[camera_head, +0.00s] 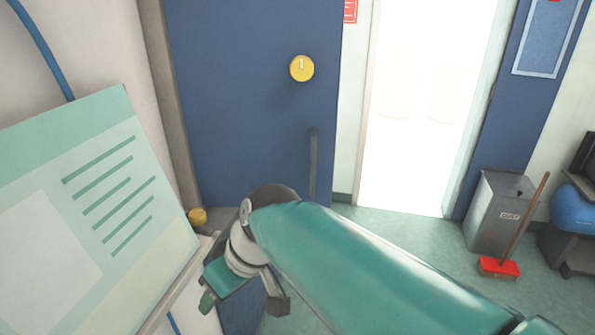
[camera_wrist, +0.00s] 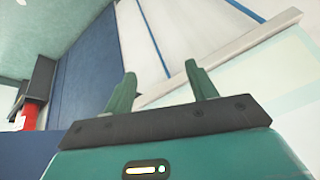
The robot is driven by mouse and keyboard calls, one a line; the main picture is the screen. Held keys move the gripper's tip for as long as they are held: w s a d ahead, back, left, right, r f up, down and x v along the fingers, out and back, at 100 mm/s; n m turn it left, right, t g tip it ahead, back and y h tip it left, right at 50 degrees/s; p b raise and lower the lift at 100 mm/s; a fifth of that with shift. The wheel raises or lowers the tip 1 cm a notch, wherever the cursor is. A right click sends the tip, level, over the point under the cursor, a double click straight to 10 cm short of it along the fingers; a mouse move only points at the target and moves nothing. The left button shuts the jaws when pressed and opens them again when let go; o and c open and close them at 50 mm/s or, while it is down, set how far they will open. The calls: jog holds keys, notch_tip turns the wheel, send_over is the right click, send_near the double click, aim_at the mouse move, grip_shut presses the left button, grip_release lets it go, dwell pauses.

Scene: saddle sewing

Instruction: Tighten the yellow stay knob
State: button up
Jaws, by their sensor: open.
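A round yellow knob (camera_head: 301,68) with a pale mark on its face sits on the upper part of the blue door (camera_head: 240,110) in the head view. I cannot tell which one is the stay knob. My gripper (camera_wrist: 161,88) is open and empty in the wrist view, its two green fingers apart. In the head view my gripper (camera_head: 222,284) is low, below both yellow things and apart from them. Neither yellow thing shows in the wrist view.
A pale green board (camera_head: 85,200) with printed lines stands close at left. A dark vertical handle (camera_head: 313,165) is on the door. A bright doorway (camera_head: 420,110) opens to the right. A grey bin (camera_head: 503,212) and red broom (camera_head: 499,267) stand at right.

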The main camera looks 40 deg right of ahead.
jog(key=d+r+n+t+h, duration=0.1)
jog(key=d+r+n+t, duration=0.3)
jog(key=d+n, duration=0.3)
jog(key=w+d+r+n+t+h, duration=0.1)
jog(key=d+r+n+t, duration=0.3)
jog(key=n, duration=1.2)
jog(key=d+r+n+t+h, duration=0.1)
jog(key=d+r+n+t, duration=0.3)
jog(key=d+n, duration=0.7)
jog(key=shift+w+d+r+n+t+h, duration=0.2)
jog(key=shift+r+n+t+h, duration=0.2)
jog(key=shift+t, duration=0.2)
jog(key=shift+a, duration=0.15)
